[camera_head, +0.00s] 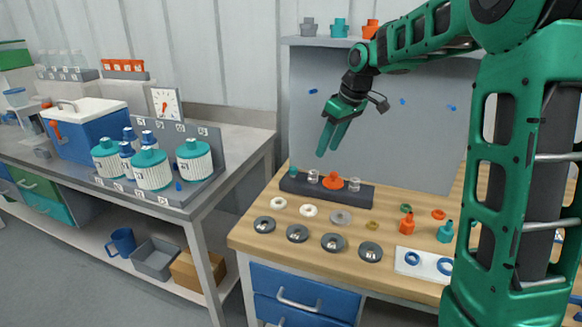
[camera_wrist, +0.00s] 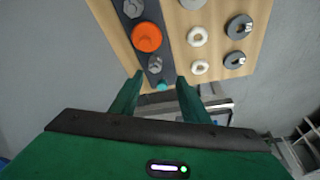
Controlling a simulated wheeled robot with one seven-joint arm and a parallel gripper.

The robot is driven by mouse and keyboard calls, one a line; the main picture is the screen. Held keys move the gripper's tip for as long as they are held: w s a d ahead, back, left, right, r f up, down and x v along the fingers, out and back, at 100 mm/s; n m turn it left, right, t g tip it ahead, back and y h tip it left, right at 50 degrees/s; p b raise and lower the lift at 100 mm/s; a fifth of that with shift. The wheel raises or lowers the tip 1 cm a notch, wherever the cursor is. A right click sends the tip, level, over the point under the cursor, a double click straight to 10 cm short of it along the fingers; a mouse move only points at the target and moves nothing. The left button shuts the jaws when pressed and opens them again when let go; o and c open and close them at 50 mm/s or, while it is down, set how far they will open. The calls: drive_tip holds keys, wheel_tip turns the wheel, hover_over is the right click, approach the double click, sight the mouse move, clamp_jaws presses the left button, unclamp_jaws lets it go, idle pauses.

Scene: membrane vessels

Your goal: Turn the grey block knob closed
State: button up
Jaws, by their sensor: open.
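A dark grey block (camera_head: 348,196) lies along the back of the wooden bench; it also shows in the wrist view (camera_wrist: 173,30). An orange round knob (camera_head: 333,182) sits on it, also in the wrist view (camera_wrist: 147,37). Clear or greyish fittings (camera_head: 313,177) (camera_head: 354,185) stand on either side of the orange knob. A small teal piece (camera_head: 293,172) is at the block's left end. I cannot tell the knob's turned position. My gripper (camera_head: 331,143) is open and empty above the block, touching nothing. In the wrist view its fingers (camera_wrist: 157,88) frame the teal end.
White rings (camera_head: 308,211) and dark discs (camera_head: 297,233) lie in front of the block. A grey panel (camera_head: 420,130) rises behind. A side bench holds white teal-capped vessels (camera_head: 152,170) and a blue cooler (camera_head: 85,130).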

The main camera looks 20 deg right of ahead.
sight(293, 168)
drive_tip(key=w+a+n, duration=0.3)
drive_tip(key=w+a, duration=0.2)
drive_tip(key=w, duration=0.1)
drive_tip(key=shift+y, duration=0.4)
drive_tip(key=x, duration=1.1)
drive_tip(key=shift+w+d+f, duration=0.1)
drive_tip(key=shift+w+d, duration=0.05)
drive_tip(key=shift+d, duration=0.05)
drive_tip(key=c, duration=1.1)
drive_tip(key=shift+a+m, duration=0.2)
drive_tip(key=shift+m, duration=0.1)
clamp_jaws()
drive_tip(key=shift+o, duration=0.2)
unclamp_jaws()
drive_tip(key=shift+d, duration=0.15)
